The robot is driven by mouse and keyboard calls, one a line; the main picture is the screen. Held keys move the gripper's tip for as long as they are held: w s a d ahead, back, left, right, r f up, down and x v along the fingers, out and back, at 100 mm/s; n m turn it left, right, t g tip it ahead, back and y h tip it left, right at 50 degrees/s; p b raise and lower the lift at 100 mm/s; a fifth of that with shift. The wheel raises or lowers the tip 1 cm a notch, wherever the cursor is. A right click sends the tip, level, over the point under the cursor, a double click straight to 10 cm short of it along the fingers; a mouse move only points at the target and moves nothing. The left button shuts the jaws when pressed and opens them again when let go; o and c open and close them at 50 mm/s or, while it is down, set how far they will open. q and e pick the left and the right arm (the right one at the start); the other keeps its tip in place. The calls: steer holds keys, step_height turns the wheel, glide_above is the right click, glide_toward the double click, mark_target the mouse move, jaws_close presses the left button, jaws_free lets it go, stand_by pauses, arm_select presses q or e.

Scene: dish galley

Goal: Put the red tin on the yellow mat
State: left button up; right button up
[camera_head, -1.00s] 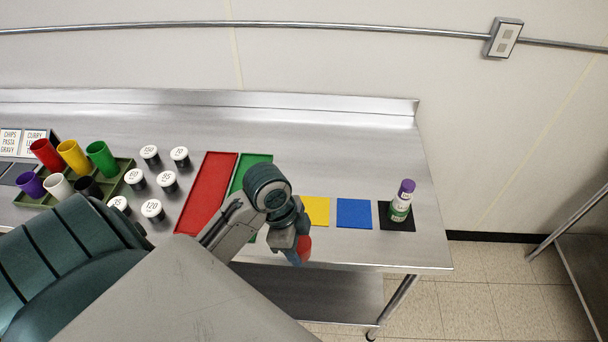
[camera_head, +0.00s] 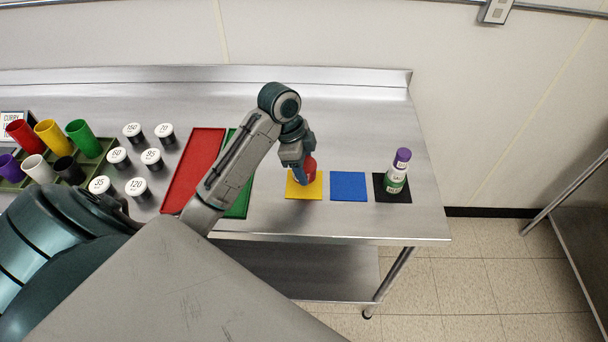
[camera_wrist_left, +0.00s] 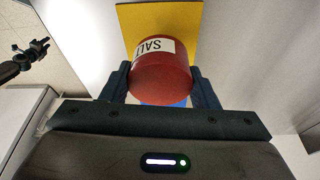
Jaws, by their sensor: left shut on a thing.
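The red tin (camera_head: 309,167) is in my left gripper (camera_head: 302,172), over the upper right part of the yellow mat (camera_head: 304,192). In the left wrist view the red tin (camera_wrist_left: 160,84) shows a white SALT label and sits between the two dark fingers of the left gripper (camera_wrist_left: 162,88), which is shut on it. The yellow mat (camera_wrist_left: 160,22) shows beyond the tin there. I cannot tell whether the tin touches the mat. A dark jointed shape at the left of the wrist view seems to be my right gripper (camera_wrist_left: 36,50); its jaws are unclear.
The blue mat (camera_head: 348,187) lies right of the yellow one. The black mat (camera_head: 381,190) bears a purple-capped container (camera_head: 398,172). Red (camera_head: 195,168) and green (camera_head: 238,204) trays lie left, past them white-lidded jars (camera_head: 137,188) and several cups (camera_head: 83,138).

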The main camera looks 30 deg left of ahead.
arm_select(q)
steer(key=shift+f+b, duration=0.5)
steer(key=shift+f, duration=1.05)
steer(key=shift+f, duration=0.1)
steer(key=o, duration=1.1)
steer(key=v, duration=0.3)
steer(key=shift+d, duration=0.1)
steer(key=p+v, duration=0.6)
steer(key=v, duration=0.3)
